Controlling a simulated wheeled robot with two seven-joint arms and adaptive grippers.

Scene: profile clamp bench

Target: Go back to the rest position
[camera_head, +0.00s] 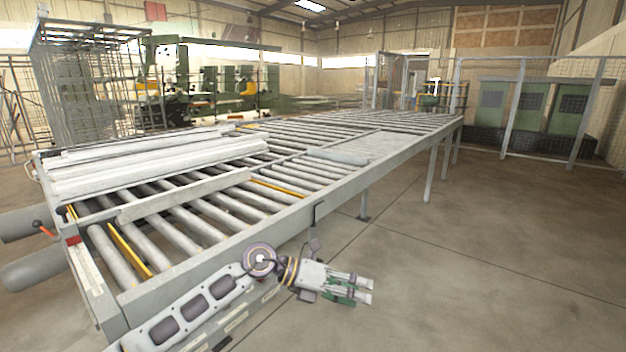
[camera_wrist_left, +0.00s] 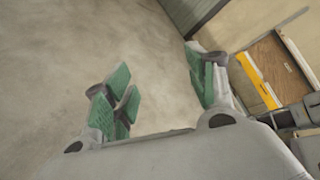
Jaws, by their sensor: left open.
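My left gripper (camera_head: 358,290) is open and empty, pointing right, over the floor in front of the roller bench (camera_head: 225,250). Its arm runs along the near side of the bench. In the left wrist view the green-padded fingers of my left gripper (camera_wrist_left: 165,90) stand apart with bare floor between them. My right gripper is not in view. Several pale long profiles (camera_head: 150,160) lie on the rollers at the left. One shorter profile (camera_head: 185,193) lies nearer the front edge.
A red-handled lever (camera_head: 44,229) sits at the bench's left end. A grey roll or bar (camera_head: 337,157) lies across the middle. Green machines (camera_head: 200,85) and a wire cage (camera_head: 90,80) stand behind. A fence (camera_head: 515,95) stands back right. The floor (camera_head: 470,240) at right is clear.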

